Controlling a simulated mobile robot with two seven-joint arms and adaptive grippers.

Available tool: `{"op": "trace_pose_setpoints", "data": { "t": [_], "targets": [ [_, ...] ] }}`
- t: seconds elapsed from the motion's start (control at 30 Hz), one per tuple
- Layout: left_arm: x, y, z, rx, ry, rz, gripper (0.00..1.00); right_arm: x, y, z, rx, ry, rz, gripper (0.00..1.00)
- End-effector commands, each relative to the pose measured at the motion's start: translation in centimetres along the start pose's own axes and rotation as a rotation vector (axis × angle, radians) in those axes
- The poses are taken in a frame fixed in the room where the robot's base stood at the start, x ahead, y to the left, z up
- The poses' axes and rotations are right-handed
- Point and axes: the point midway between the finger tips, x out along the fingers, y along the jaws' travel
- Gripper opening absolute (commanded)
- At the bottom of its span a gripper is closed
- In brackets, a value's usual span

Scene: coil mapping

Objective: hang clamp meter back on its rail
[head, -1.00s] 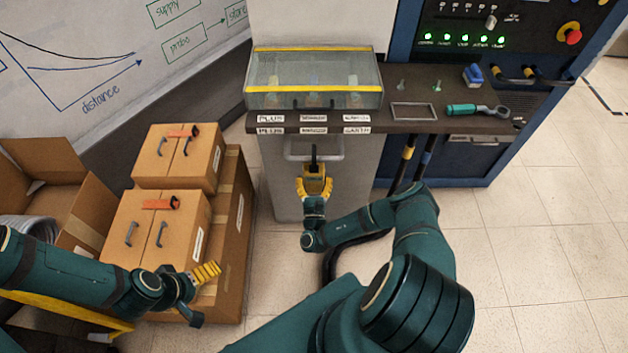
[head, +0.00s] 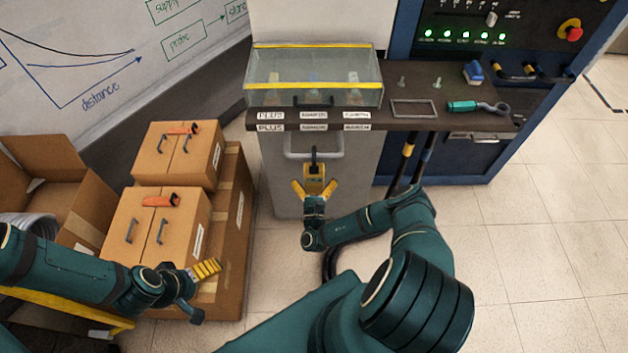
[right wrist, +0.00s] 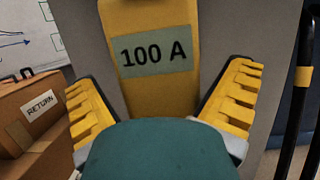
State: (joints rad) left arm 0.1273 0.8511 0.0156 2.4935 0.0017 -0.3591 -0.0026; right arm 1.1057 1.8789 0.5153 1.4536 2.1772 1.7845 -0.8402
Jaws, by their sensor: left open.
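The yellow clamp meter (head: 314,172), with a black jaw on top, is upright at the metal rail (head: 333,156) on the grey cabinet's front. Its jaw overlaps the rail; whether it is hooked over it I cannot tell. In the right wrist view the meter (right wrist: 150,90) shows a "100 A" label. My right gripper (head: 315,184) is open, its yellow fingers spread on both sides of the meter with gaps; it also shows in the right wrist view (right wrist: 164,98). My left gripper (head: 202,290) is open and empty in front of the cartons.
A clear box (head: 280,85) with a yellow-edged lid stands on the dark counter (head: 450,122). A green-handled tool (head: 465,106) and a metal frame (head: 413,108) lie to its right. Stacked cartons (head: 135,215) stand left of the cabinet. Floor at right is clear.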

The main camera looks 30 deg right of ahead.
Motion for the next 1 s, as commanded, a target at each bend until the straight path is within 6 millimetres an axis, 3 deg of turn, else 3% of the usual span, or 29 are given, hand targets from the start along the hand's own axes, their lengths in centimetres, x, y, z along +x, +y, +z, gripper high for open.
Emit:
{"op": "trace_pose_setpoints", "data": {
  "t": [0.27,0.7,1.0],
  "targets": [
    [0.0,0.0,0.0,0.0,0.0,0.0,1.0,0.4,0.0,1.1,0.0,0.001,0.0,1.0],
    [0.0,0.0,0.0,0.0,0.0,0.0,1.0,2.5,0.0,8.1,0.002,0.0,0.0,1.0],
    [0.0,0.0,0.0,0.0,0.0,0.0,1.0,2.9,0.0,9.6,0.0,0.0,0.0,1.0]
  ]
}}
